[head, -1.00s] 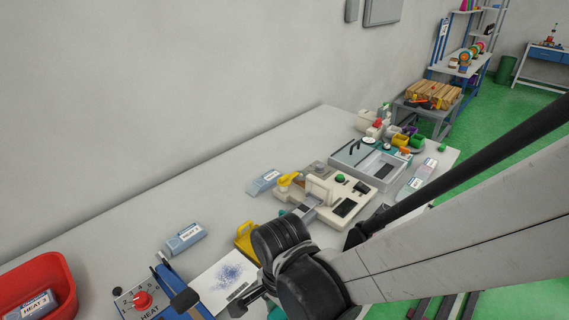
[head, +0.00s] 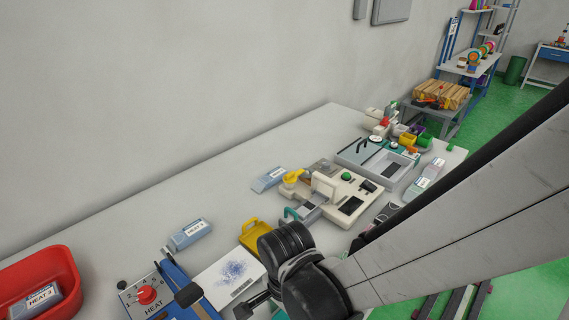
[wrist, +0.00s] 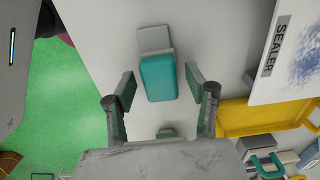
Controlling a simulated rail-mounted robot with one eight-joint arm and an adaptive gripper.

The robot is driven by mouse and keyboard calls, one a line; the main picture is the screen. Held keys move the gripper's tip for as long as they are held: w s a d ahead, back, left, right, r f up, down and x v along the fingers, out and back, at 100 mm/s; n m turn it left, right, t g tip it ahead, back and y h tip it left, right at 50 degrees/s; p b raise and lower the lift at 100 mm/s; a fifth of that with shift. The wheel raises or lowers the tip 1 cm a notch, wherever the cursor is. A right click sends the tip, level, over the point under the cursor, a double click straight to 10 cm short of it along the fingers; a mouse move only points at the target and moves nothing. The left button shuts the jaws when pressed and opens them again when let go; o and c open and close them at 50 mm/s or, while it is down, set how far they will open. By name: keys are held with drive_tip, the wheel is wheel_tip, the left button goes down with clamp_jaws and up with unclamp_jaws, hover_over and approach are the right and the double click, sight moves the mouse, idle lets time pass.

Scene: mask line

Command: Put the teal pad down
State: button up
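The teal pad (wrist: 157,78) shows in the wrist view as a rounded block with a light grey plate at its far end. It appears to lie on the pale tabletop (wrist: 105,45), between and a little beyond my fingers. My gripper (wrist: 160,82) is open, with a gap between each finger and the pad. In the head view my wrist covers most of the gripper and the area beneath it, and I cannot make out the pad clearly there.
A white SEALER card (wrist: 292,60) and a yellow tray (wrist: 262,117) lie right of my gripper in the wrist view. The table edge and green floor are on the left. The head view shows a heat-dial unit (head: 147,294), a red bin (head: 68,268) and a beige machine (head: 330,187).

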sight(286, 316)
drive_tip(key=shift+r, duration=0.1)
wheel_tip(286, 316, up, 12)
drive_tip(key=p, duration=0.3)
drive_tip(key=w+d+r+n+t, duration=0.1)
drive_tip(key=d+r+n+t, duration=0.2)
drive_tip(key=d, duration=0.7)
drive_tip(key=w+d+r+n+t, duration=0.1)
drive_tip(key=d+r+n+t, duration=0.3)
drive_tip(key=d+r, duration=0.4)
drive_tip(key=d+n, duration=0.1)
drive_tip(key=d, duration=0.2)
drive_tip(key=shift+w, duration=0.35)
drive_tip(key=shift+f+b, duration=0.1)
drive_tip(key=shift+b, duration=0.3)
drive_tip(key=o, duration=0.5)
